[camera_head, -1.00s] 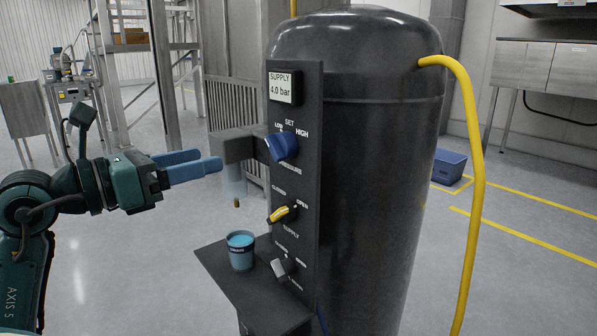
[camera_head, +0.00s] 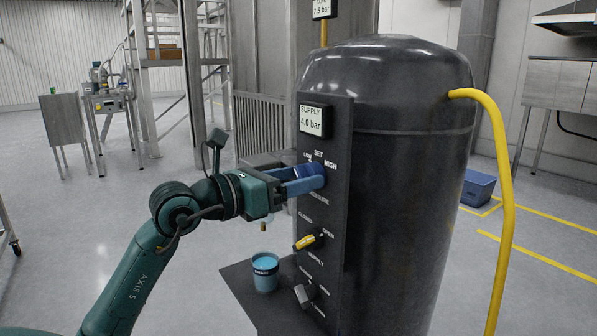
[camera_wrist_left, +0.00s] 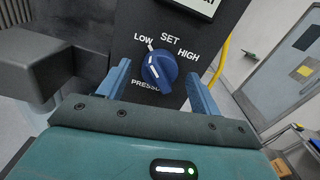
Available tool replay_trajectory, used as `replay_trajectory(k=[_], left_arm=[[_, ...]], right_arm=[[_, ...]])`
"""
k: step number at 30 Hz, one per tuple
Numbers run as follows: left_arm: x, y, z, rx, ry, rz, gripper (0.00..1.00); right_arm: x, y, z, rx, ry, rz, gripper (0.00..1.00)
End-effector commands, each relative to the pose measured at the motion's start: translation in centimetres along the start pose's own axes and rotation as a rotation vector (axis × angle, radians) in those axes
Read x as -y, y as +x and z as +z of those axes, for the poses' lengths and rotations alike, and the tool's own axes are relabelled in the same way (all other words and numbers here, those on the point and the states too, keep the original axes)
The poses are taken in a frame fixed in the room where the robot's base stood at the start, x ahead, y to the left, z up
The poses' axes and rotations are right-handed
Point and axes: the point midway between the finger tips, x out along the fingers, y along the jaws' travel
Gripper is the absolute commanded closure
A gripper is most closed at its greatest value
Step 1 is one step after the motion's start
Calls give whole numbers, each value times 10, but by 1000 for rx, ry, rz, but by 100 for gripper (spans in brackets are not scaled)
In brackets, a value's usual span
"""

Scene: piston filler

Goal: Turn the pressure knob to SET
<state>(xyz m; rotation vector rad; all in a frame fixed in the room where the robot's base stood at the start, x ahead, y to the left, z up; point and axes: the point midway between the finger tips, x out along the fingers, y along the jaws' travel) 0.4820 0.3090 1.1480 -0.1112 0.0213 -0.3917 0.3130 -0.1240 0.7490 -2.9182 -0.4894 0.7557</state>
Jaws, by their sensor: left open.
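The blue round pressure knob (camera_wrist_left: 158,72) is on the dark panel (camera_wrist_left: 123,20) under the labels LOW, SET and HIGH. Its white mark points up-left, towards LOW. My left gripper (camera_wrist_left: 161,84) is open, with one blue finger on each side of the knob in the left wrist view. No clear grip on the knob shows. In the head view my left gripper (camera_head: 311,178) is at the panel, and its fingers largely cover the knob. My right gripper is not in view.
The SUPPLY display (camera_head: 314,121) reads 4.0 bar. Below the knob are a yellow supply handle (camera_head: 306,242), a grey knob (camera_head: 303,296) and a blue cup (camera_head: 265,272) on a shelf (camera_head: 243,294). A grey block (camera_wrist_left: 38,72) juts out left of the knob. A yellow hose (camera_head: 506,205) hangs at right.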

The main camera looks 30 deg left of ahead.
Motion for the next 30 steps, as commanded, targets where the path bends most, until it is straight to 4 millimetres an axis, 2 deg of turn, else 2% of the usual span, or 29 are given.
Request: replay_trajectory(k=[4, 13, 30], left_arm=[[0, 9, 0, 0, 1, 0, 36], [0, 10, -1, -1, 1, 0, 36], [0, 10, 0, -1, 0, 0, 80]], right_arm=[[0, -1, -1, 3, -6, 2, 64], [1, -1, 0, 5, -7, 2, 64], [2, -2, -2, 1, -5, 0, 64]])
